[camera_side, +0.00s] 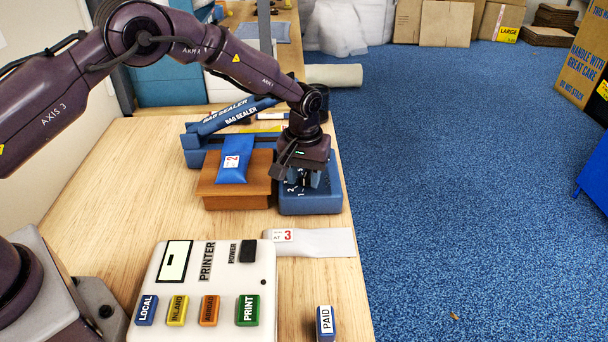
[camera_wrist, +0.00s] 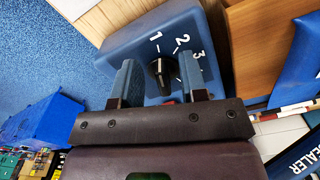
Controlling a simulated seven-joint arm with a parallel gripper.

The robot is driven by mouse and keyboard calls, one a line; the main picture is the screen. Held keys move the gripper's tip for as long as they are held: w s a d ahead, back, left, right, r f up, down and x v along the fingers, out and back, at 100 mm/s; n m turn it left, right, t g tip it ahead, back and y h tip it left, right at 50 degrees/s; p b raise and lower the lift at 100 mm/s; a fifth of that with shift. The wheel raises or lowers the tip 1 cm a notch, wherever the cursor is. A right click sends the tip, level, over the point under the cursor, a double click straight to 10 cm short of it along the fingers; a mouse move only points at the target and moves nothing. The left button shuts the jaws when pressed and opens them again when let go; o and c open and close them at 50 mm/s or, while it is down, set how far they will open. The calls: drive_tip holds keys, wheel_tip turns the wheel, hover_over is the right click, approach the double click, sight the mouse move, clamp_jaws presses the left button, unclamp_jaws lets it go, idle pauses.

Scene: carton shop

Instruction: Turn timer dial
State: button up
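The timer is a blue box (camera_side: 322,204) on the bench, beside the brown block; it fills the upper middle of the wrist view (camera_wrist: 112,58). Its black dial (camera_wrist: 160,73) has white figures 1, 2 and 3 around it. The dial's narrow end seems to face toward the 1, but its exact setting is hard to read. My gripper (camera_side: 305,181) is low over the timer, pointing down. In the wrist view its blue fingers (camera_wrist: 158,78) stand on either side of the dial, open, with visible gaps. The side view mostly hides the dial behind my gripper.
A brown block (camera_side: 240,202) with a blue bag (camera_side: 236,172) on it stands left of the timer. The blue bag sealer (camera_side: 197,142) is behind. A white printer (camera_side: 215,285), a grey strip (camera_side: 330,243) and a PAID stamp (camera_side: 325,322) are in front. The bench edge is close right.

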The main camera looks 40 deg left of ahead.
drive_tip(key=shift+f, duration=0.1)
clamp_jaws()
drive_tip(key=shift+m, duration=0.4)
drive_tip(key=m, duration=0.2)
drive_tip(key=shift+s+a+m, duration=0.1)
drive_tip(key=shift+a+m, duration=0.2)
drive_tip(key=shift+m, duration=0.1)
drive_tip(key=shift+a+m, duration=0.15)
drive_tip(key=shift+m, duration=0.7)
drive_tip(key=shift+a+m, duration=0.15)
drive_tip(key=shift+m, duration=0.7)
unclamp_jaws()
